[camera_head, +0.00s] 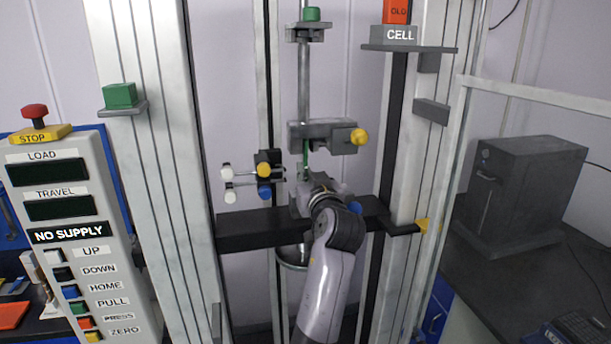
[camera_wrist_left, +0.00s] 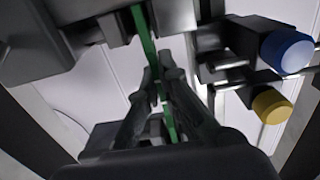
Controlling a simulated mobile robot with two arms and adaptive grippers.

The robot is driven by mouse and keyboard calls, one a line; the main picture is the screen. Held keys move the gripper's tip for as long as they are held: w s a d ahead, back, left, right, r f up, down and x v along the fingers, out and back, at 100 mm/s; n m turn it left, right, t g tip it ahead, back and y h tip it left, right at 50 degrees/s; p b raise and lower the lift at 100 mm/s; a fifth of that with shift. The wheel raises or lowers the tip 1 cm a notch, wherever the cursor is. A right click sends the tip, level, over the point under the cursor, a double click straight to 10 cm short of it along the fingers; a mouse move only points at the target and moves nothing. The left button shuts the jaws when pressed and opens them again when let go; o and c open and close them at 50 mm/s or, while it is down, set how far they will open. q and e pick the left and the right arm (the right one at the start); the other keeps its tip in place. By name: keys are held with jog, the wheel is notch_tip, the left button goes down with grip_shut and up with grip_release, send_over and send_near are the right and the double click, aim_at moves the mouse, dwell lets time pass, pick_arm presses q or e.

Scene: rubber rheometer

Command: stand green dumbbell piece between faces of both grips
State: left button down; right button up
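The thin green dumbbell piece (camera_head: 306,157) stands upright below the upper grip (camera_head: 322,135), which has a yellow knob. The lower grip (camera_head: 301,204) sits on the black crossbar and is partly hidden behind my left gripper (camera_head: 309,182). In the left wrist view the fingers of my left gripper (camera_wrist_left: 159,88) are closed on the green strip (camera_wrist_left: 145,32). One end of the strip runs between dark grip blocks (camera_wrist_left: 95,35) at the top of that picture. I cannot tell whether the grip faces touch it. My right gripper is not in view.
A fixture with white, yellow and blue knobs (camera_head: 264,170) stands just left of the grips. The control panel (camera_head: 75,235) reads NO SUPPLY at the left. A clear guard frame (camera_head: 540,95) and a dark grey box (camera_head: 520,190) are at the right.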

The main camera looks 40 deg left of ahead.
pick_arm(q)
jog(key=c, duration=2.3)
grip_release()
jog(key=o, duration=0.6)
